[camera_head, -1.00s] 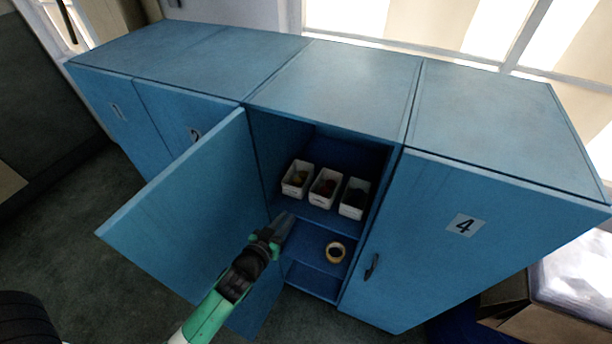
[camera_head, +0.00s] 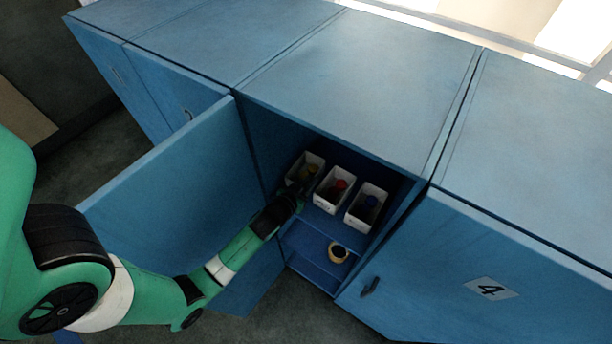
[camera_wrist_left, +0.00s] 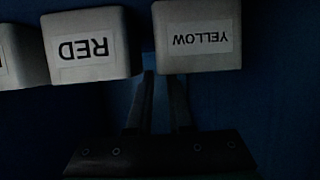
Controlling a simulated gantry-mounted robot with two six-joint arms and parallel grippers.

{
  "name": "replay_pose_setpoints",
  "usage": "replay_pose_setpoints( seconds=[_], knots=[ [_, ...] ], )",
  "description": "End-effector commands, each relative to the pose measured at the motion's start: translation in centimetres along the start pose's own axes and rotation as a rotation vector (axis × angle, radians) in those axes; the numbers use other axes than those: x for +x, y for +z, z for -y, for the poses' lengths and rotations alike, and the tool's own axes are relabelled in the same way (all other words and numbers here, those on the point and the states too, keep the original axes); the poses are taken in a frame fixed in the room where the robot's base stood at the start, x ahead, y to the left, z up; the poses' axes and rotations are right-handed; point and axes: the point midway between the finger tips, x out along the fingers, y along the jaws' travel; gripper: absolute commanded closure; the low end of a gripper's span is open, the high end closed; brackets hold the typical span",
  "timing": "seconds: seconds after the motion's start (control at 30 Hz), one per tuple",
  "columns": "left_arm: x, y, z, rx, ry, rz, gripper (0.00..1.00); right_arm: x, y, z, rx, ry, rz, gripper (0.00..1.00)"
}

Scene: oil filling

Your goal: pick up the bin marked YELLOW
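The bin marked YELLOW is a white box (camera_head: 306,160) at the left end of a row of bins on a shelf in the open blue cabinet. In the left wrist view its label appears upside down on the white front (camera_wrist_left: 198,60). My left gripper (camera_head: 297,196) is inside the cabinet opening, in front of this bin and partly hiding it. In the left wrist view the two fingers (camera_wrist_left: 162,80) are apart with nothing between them, their tips near the bin's edge. Whether they touch it I cannot tell. My right gripper is out of view.
The bin marked RED (camera_head: 325,203) stands beside it, also in the wrist view (camera_wrist_left: 92,72), and another white bin (camera_head: 356,221) is at right. A tape roll (camera_head: 337,252) lies on the shelf below.

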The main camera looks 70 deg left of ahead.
Motion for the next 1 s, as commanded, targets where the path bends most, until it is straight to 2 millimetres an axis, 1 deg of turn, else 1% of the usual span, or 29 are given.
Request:
replay_pose_setpoints(
  seconds=[0.17,0.27,0.4,0.47,0.53,0.7,0.77,0.8,0.83,1.0],
  knots=[
    [0.6,0.0,0.0,-0.001,0.0,-0.001,0.81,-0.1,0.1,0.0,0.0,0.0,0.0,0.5],
    [2.0,0.0,0.0,-0.002,-0.001,-0.002,0.81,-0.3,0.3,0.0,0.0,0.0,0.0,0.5],
    [4.4,0.1,0.0,-0.002,-0.001,-0.002,0.81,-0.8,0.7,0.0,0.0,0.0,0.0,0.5],
    [5.0,0.1,0.0,-0.001,-0.001,-0.001,0.81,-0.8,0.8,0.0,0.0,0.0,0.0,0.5],
    [5.3,0.0,0.0,-0.001,0.0,-0.001,0.81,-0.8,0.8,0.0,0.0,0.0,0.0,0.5],
    [5.3,0.0,0.0,-0.001,0.0,-0.001,0.81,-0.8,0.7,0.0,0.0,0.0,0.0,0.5],
    [5.3,0.0,0.0,-0.001,0.0,-0.001,0.9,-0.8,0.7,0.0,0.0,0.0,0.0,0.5],
    [5.3,0.0,0.0,-0.001,0.0,-0.001,0.97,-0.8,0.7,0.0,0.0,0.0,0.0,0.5],
    [5.3,0.0,0.0,-0.001,0.0,-0.001,1.0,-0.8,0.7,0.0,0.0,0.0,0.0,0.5],
    [5.3,0.0,0.0,-0.001,0.0,-0.001,1.0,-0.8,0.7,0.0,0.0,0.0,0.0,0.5]
  ],
)
